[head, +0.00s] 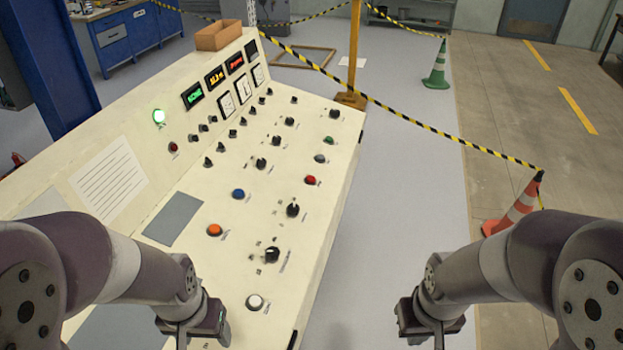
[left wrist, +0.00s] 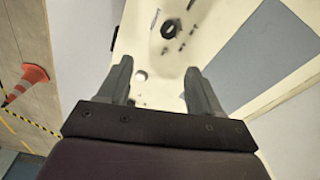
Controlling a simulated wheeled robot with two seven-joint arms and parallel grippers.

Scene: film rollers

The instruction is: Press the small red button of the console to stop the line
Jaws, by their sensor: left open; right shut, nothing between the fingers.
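The cream console (head: 325,215) fills the left and middle of the head view. A small red button (head: 310,180) sits towards its right edge. A larger orange-red button (head: 214,229) and a blue button (head: 238,193) sit further left. My left gripper (head: 190,338) hangs near the console's front part, its fingertips cut off by the lower frame edge. In the left wrist view the left gripper (left wrist: 160,75) is open, with a white button (left wrist: 140,75) showing between its fingers. My right gripper (head: 435,338) is shut and empty, right of the console above the floor; its tips are cut off.
Several black knobs surround the red button, one large (head: 293,210) just below it. A yellow post (head: 352,55) stands behind the console. Striped tape (head: 430,124) runs to an orange cone (head: 515,208) at right. The floor between is clear.

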